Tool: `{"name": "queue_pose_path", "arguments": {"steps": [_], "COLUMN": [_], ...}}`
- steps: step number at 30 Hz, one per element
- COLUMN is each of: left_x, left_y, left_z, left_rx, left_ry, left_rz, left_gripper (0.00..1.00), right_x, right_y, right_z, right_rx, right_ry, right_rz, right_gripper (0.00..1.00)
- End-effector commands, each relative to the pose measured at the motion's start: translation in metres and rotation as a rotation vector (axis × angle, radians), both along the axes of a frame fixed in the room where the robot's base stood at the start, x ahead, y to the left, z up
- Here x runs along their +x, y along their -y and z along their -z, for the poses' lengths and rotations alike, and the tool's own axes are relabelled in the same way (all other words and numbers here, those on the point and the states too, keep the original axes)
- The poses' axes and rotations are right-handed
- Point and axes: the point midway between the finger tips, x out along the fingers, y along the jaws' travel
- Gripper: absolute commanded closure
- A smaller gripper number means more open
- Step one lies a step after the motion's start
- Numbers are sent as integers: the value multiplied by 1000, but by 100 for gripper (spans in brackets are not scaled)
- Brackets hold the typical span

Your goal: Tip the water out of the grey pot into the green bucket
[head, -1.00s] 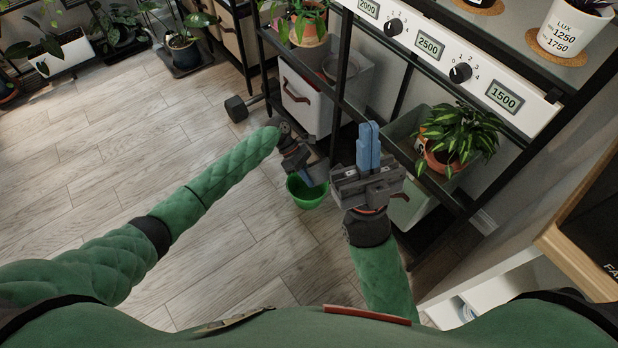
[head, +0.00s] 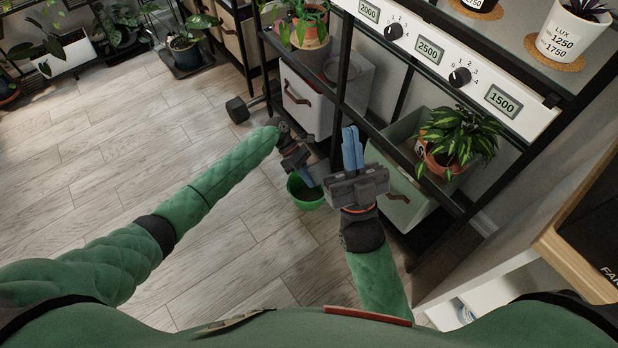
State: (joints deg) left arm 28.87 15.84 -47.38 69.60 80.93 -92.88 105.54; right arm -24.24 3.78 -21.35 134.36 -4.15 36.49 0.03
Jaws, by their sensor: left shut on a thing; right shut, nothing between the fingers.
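The green bucket (head: 306,197) is low in the middle of the head view, its open top and dark inside facing up. My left gripper (head: 316,175) is at the bucket's far rim and looks shut on it; the contact is partly hidden by the gripper. My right gripper (head: 352,148) is shut and empty, its blue fingers pointing away from me, above and right of the bucket.
A black-framed shelf (head: 345,60) stands at right, with a leafy plant (head: 458,135) in a terracotta pot and grey bins (head: 308,100) with leather handles. A dumbbell (head: 238,110) lies on the floor. The wooden floor (head: 130,150) at left is clear.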

Motion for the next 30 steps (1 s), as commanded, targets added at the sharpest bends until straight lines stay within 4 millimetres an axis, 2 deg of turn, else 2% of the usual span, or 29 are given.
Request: {"name": "queue_pose_path", "arguments": {"steps": [30], "left_x": [4], "left_y": [-2], "left_z": [-8], "left_rx": [-44], "left_ry": [-77], "left_rz": [0], "left_gripper": [100], "right_x": [32], "right_y": [-12], "right_z": [62], "right_rx": [-60], "right_ry": [-238], "right_rz": [-11], "right_gripper": [100]}}
